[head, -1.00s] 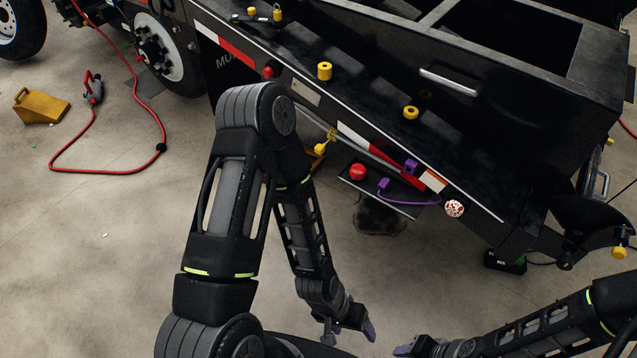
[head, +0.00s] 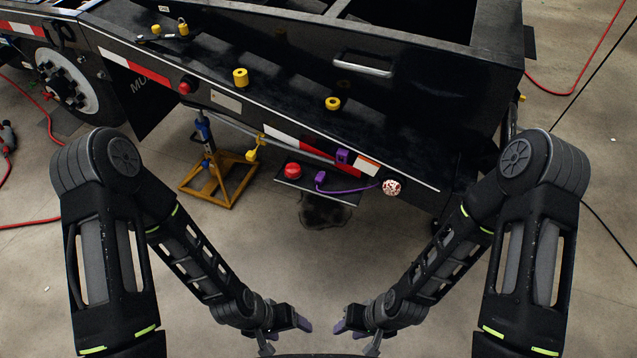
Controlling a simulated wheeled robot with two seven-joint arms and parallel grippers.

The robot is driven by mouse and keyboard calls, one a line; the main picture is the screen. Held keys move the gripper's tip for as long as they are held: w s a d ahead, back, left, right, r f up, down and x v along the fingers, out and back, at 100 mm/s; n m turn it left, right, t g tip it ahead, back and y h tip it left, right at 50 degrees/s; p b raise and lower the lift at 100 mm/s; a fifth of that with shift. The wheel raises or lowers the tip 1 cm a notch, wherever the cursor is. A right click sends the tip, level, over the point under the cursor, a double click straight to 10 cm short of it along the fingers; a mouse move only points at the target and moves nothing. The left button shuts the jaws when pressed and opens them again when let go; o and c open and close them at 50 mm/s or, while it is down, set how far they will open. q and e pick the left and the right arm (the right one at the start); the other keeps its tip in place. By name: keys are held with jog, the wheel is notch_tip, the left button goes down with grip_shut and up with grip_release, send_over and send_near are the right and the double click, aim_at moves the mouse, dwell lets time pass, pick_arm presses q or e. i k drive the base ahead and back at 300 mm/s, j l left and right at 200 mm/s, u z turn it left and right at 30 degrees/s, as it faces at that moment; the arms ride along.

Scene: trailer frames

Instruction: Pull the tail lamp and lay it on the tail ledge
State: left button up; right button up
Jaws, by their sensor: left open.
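A round lamp (head: 391,187) with a red and white mottled face sits near the lower right end of the trailer's side rail. A purple cable (head: 350,190) runs from it to a purple plug (head: 320,178). A small black ledge (head: 340,197) hangs below the rail, with a round red lamp (head: 293,171) at its left end. Which lamp is the tail lamp is not marked. My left gripper (head: 286,331) is open and empty, low and short of the ledge. My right gripper (head: 356,336) faces it with spread, empty fingers, apart from the lamps.
The black trailer frame (head: 300,85) crosses the back, with another red lamp (head: 184,87) and yellow caps (head: 240,77). A purple block (head: 343,156) is on the rail. A yellow jack stand (head: 220,180) stands under it. The floor before the ledge is clear.

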aim_at(392, 187)
jog(key=i+j, duration=0.2)
jog(key=j, duration=0.15)
jog(key=i+j, duration=0.25)
jog(key=j, duration=0.15)
jog(key=i+j+z, duration=0.1)
jog(key=j, duration=0.25)
jog(key=i, duration=0.1)
